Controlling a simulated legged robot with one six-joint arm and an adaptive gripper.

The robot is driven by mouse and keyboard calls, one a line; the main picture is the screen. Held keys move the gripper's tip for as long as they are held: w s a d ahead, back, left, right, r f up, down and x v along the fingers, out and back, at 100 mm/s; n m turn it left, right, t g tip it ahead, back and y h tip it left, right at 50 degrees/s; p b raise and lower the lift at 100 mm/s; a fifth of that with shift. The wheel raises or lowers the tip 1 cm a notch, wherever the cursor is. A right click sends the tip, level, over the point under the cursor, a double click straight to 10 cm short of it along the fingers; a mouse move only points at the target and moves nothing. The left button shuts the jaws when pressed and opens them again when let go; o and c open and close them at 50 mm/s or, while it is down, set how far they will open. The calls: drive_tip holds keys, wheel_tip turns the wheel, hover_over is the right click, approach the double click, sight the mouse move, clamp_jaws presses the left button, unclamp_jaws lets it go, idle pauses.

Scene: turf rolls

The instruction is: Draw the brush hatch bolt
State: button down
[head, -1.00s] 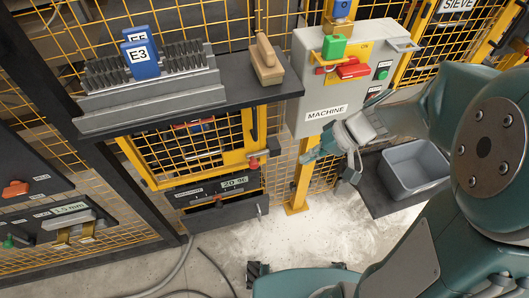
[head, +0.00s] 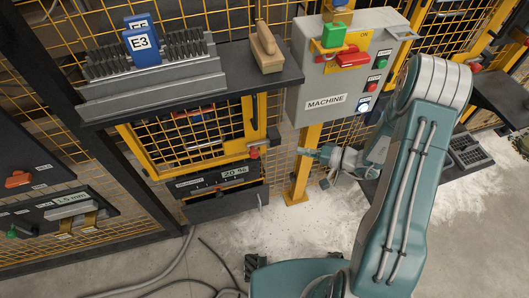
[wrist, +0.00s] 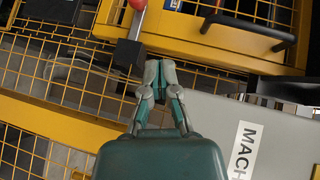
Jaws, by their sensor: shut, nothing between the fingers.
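The yellow mesh brush hatch (head: 195,143) is shut below the dark shelf. A red knob (head: 253,153), which looks like the bolt's, sits at its lower right corner. In the wrist view the red knob (wrist: 137,4) is cut by the top edge, on a grey stem above a dark block (wrist: 128,53). My gripper (head: 304,152) is to the right of the knob, in front of the yellow post, and apart from it in the head view. In the wrist view my gripper (wrist: 158,66) is shut and empty, its tips close to the dark block; contact cannot be told.
A grey machine box (head: 345,75) stands on the yellow post (head: 300,180) close to my arm. The shelf (head: 200,95) above the hatch bears a brush rack (head: 150,75) and a wooden-handled brush (head: 267,48). A dark drawer panel (head: 222,190) lies below.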

drive_tip(key=f, duration=0.1)
drive_tip(key=f+t, duration=0.1)
drive_tip(key=d+f+m+t, duration=0.1)
drive_tip(key=shift+w+f+h, duration=0.3)
drive_tip(key=shift+f, duration=0.05)
approach(254, 147)
drive_tip(key=w, duration=0.4)
drive_tip(key=a, duration=0.1)
drive_tip(key=a+f, duration=0.1)
drive_tip(key=s+a, duration=0.1)
drive_tip(key=a, duration=0.1)
drive_tip(key=shift+s+f, duration=0.1)
drive_tip(key=shift+f, duration=0.1)
drive_tip(key=shift+s+a, duration=0.1)
drive_tip(key=shift+a, duration=0.1)
